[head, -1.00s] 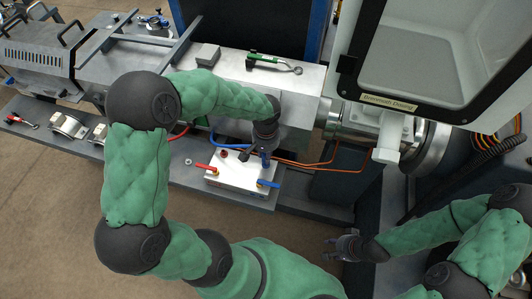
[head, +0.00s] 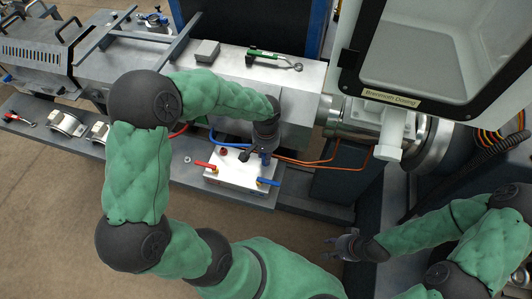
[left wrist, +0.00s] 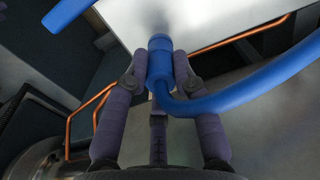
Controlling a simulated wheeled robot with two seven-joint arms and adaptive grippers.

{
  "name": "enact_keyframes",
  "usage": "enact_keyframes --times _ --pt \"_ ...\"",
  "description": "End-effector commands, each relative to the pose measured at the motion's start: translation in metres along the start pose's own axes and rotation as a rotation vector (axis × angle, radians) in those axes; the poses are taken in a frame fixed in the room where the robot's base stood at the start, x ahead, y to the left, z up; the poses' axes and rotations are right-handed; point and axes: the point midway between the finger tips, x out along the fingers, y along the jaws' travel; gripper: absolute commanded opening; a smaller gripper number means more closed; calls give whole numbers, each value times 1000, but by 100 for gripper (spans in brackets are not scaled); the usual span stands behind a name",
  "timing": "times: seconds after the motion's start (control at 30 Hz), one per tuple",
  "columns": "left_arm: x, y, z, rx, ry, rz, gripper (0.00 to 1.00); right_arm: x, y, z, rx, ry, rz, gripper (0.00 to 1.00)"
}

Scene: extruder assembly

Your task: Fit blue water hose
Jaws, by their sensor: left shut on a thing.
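The blue water hose (head: 230,143) runs from the machine to my left gripper (head: 264,158). In the left wrist view, the left gripper (left wrist: 160,68) is shut around the hose's blue end connector (left wrist: 160,58), and the hose (left wrist: 245,93) bends away to the right. The connector's tip points at the white block (left wrist: 205,18); I cannot tell if it touches. In the head view this block (head: 232,180) has a red-handled valve (head: 205,165) and a blue-handled valve (head: 268,182). My right gripper (head: 338,243) is open and empty, low and right of the block.
A red hose fitting (head: 222,151) is at the block's back left. Orange pipes (head: 320,162) run right of the block. A green-handled wrench (head: 275,59) and a grey block (head: 207,51) lie on the machine top. A small ring (head: 187,159) lies left of the block.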

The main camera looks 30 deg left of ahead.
Motion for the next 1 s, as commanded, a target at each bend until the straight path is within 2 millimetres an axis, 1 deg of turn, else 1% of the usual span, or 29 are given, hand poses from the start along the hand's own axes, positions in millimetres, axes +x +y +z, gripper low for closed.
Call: enact_keyframes --times 0.17,0.2,0.27,0.3,0.57,0.67,0.77,0.83,1.0 --pt "4 0 0 0 0 0 0 3 1 0 0 0 0 40" --pt "3 0 0 0 0 0 35 2 1 0 0 0 0 40" --pt "3 0 0 0 0 0 52 2 1 0 0 0 0 40" --pt "3 0 0 0 0 0 54 2 1 0 0 0 0 40" --pt "3 0 0 0 0 0 54 2 1 0 0 0 0 40" --pt "0 0 0 0 1 -1 54 2 1 0 0 0 0 40" --pt "-9 0 -1 0 3 -1 54 2 1 0 0 0 0 40" --pt "-20 0 -1 -1 3 0 54 2 1 0 0 0 0 40" --pt "-54 0 -1 -1 5 1 54 2 1 0 0 0 0 40"
